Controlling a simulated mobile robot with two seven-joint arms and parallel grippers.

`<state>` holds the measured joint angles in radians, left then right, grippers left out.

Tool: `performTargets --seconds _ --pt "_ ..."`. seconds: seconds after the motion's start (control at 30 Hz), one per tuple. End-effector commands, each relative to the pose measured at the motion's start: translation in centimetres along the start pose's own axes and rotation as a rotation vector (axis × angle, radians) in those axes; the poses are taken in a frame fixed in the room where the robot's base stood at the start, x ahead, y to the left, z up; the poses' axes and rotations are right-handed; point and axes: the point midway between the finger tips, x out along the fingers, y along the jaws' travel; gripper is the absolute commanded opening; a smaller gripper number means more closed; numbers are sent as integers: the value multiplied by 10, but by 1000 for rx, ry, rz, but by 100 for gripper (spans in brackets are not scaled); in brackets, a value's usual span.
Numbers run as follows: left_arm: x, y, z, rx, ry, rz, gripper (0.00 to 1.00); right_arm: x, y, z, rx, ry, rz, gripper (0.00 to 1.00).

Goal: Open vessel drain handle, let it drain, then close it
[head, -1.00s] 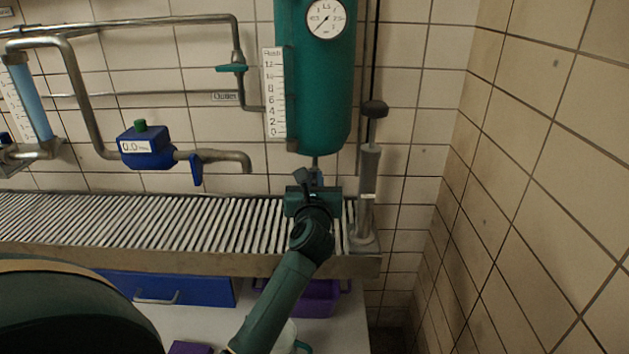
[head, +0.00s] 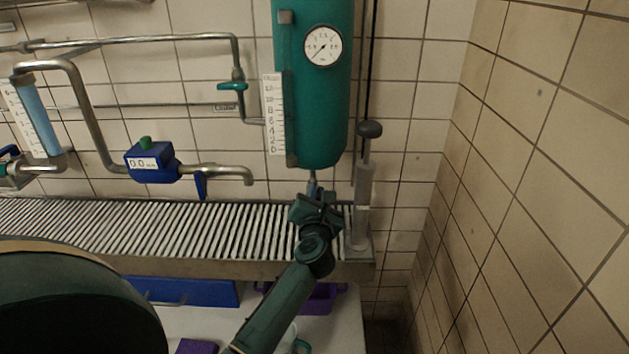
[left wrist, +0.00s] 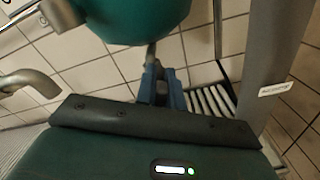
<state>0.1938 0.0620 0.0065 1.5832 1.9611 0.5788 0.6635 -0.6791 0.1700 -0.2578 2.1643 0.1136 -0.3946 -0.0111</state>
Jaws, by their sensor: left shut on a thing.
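The green vessel (head: 312,110) hangs on the wall with a round gauge and a level scale beside it. A thin drain pipe (head: 312,178) comes out of its bottom. In the head view my gripper hides most of the handle. I cannot tell any flow of liquid. My right gripper is not in view.
A slatted metal grating (head: 180,232) runs below the vessel. A grey hand pump (head: 362,205) stands close right of my gripper. A blue flow meter (head: 152,162) and a spout are to the left. The tiled wall (head: 530,180) bounds the right.

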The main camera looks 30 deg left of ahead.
Motion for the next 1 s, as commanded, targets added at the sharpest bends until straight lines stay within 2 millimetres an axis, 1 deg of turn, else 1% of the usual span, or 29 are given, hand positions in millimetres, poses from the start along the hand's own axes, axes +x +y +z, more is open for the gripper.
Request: performTargets --seconds 0.03,0.53,0.77,1.0 --pt "0 2 6 48 1 -1 0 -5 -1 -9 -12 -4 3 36" --pt "0 -7 2 522 0 -1 0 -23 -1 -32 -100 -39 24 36" --pt "0 -11 -1 733 -1 -1 0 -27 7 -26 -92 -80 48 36" --pt "0 -14 -4 913 -1 -1 0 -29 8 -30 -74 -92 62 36"
